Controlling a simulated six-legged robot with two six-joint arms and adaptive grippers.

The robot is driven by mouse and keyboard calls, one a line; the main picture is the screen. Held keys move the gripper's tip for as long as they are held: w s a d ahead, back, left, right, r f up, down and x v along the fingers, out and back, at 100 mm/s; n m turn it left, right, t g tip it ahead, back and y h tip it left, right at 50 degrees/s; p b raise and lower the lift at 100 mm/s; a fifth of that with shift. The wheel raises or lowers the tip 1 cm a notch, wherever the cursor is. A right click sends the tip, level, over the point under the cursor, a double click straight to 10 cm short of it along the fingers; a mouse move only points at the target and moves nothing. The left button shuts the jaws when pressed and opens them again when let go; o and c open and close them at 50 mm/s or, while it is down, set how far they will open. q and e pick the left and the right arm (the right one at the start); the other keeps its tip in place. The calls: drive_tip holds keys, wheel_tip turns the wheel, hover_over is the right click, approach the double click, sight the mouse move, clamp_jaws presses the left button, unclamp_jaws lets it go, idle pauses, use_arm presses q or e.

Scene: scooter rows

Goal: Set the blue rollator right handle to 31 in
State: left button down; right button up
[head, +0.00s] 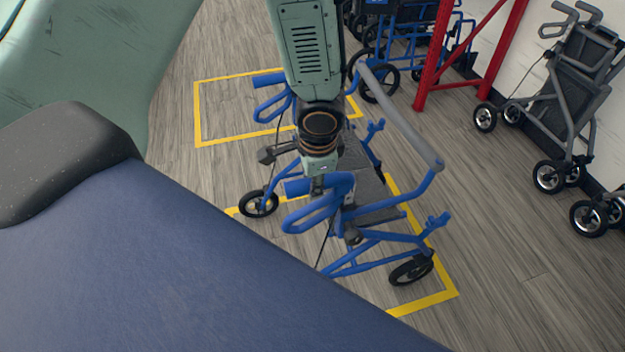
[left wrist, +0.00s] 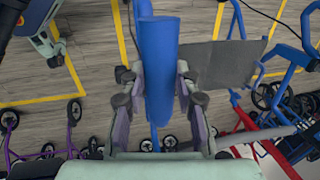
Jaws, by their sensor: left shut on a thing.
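The blue rollator (head: 372,243) stands upright on the floor in the middle of the head view, with a grey curved back bar (head: 405,120). Its nearer blue handle (head: 298,188), with a looped brake lever, is at my left gripper (head: 318,183). In the left wrist view the blue handle (left wrist: 160,75) lies between the two fingers of the left gripper (left wrist: 160,100), which is shut on it. The other handle (head: 269,79) is farther back and free. A green arm end, apparently my right gripper (left wrist: 53,47), shows small at upper left; its jaw state is unclear.
Yellow floor lines (head: 445,292) frame the rollator. A red rack (head: 470,70) with another blue rollator (head: 410,35) stands behind. Grey rollators (head: 575,95) line the wall at right. A purple frame (left wrist: 72,135) shows in the left wrist view. Floor at lower right is clear.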

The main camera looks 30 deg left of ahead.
use_arm(q)
drive_tip(key=shift+s+f+b, duration=0.1)
drive_tip(key=shift+f+b, duration=1.6)
drive_tip(key=shift+f, duration=0.2)
drive_tip(key=shift+s, duration=0.15)
drive_tip(key=shift+f, duration=0.1)
drive_tip(key=c, duration=1.4)
unclamp_jaws()
drive_tip(key=o, duration=0.4)
drive_tip(key=shift+r, duration=0.2)
